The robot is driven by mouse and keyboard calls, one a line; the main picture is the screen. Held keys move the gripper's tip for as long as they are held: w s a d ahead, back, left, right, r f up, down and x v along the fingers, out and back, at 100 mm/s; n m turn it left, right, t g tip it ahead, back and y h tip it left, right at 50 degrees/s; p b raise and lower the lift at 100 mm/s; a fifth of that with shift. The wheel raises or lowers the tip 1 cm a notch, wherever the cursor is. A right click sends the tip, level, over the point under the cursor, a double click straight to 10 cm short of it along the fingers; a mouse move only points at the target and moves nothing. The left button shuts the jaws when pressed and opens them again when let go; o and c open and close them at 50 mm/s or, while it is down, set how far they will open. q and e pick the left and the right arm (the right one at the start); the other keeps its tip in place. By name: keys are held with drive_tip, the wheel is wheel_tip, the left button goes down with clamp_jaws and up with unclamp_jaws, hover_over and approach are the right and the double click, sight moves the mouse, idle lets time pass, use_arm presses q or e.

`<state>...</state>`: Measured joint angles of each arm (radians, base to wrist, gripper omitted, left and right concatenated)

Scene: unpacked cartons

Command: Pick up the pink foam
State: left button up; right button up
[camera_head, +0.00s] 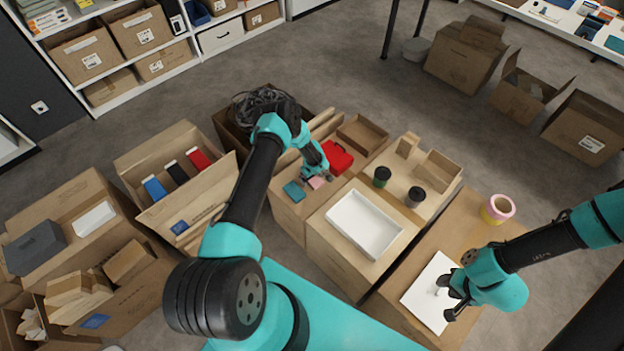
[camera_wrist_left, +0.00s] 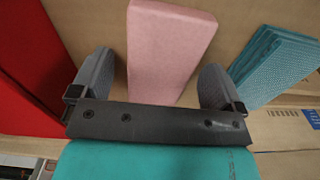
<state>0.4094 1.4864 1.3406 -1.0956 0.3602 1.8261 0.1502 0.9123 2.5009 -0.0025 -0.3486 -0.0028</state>
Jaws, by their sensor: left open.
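The pink foam (camera_head: 318,182) is a small pale pink block on a cardboard surface, just below my left gripper (camera_head: 316,177) in the head view. In the left wrist view the pink foam (camera_wrist_left: 165,50) stands out as a long block between the two grey fingers of my left gripper (camera_wrist_left: 155,85). The fingers are open, with a gap on each side of the foam. Its near end is hidden behind the gripper's dark bar. My right gripper (camera_head: 447,298) is over a white sheet (camera_head: 432,292) at the right; its finger gap is unclear.
A red case (camera_head: 339,158) lies beside the foam, and a teal block (camera_head: 293,191) lies on its other side; the teal piece shows a woven texture in the wrist view (camera_wrist_left: 278,62). A white tray (camera_head: 364,224), dark-lidded cups (camera_head: 382,176) and a tape roll (camera_head: 498,209) stand to the right.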

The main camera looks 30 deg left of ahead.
use_arm(q)
drive_tip(key=c, duration=1)
drive_tip(key=shift+r, duration=0.1)
wheel_tip(320, 180, up, 10)
idle(0.6)
idle(0.4)
